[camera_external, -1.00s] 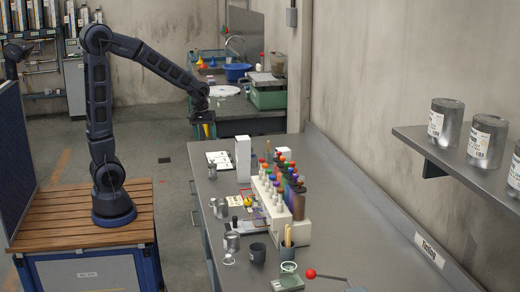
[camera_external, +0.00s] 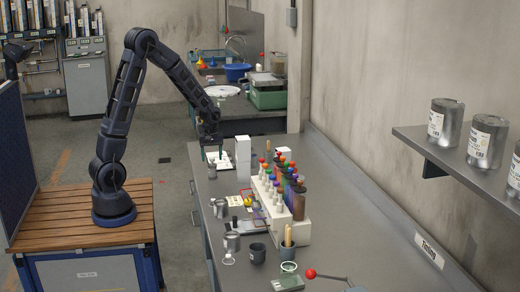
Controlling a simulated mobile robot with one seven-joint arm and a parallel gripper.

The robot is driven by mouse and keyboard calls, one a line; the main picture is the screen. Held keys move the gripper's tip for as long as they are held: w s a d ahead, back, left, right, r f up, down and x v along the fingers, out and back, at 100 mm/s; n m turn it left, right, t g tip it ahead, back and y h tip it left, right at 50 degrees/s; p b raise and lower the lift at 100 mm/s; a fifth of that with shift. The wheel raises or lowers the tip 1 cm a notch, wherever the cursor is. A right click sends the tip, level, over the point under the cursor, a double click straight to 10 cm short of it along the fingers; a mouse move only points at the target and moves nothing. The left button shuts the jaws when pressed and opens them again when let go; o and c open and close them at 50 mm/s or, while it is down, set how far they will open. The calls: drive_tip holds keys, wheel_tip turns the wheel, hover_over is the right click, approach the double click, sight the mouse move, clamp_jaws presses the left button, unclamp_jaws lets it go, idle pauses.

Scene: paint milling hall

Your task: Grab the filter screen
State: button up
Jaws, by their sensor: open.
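My gripper (camera_external: 212,154) is open, pointing down over the far left end of the grey workbench (camera_external: 349,232). It is beside a white box-like block (camera_external: 243,156) and above white cards (camera_external: 219,165), which it partly hides. I cannot see anything between the fingers. I cannot pick out the filter screen with certainty. A small pale ring-shaped piece (camera_external: 228,259) lies near the bench's front left edge, well away from my gripper; it is too small to identify.
A rack of colour-capped bottles (camera_external: 290,222) stands mid-bench. A wall shelf (camera_external: 460,170) holds paint cans. A sink bench (camera_external: 235,107) stands behind.

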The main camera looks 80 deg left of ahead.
sight(212, 165)
drive_tip(key=shift+f, duration=3.05)
drive_tip(key=c, duration=1.2)
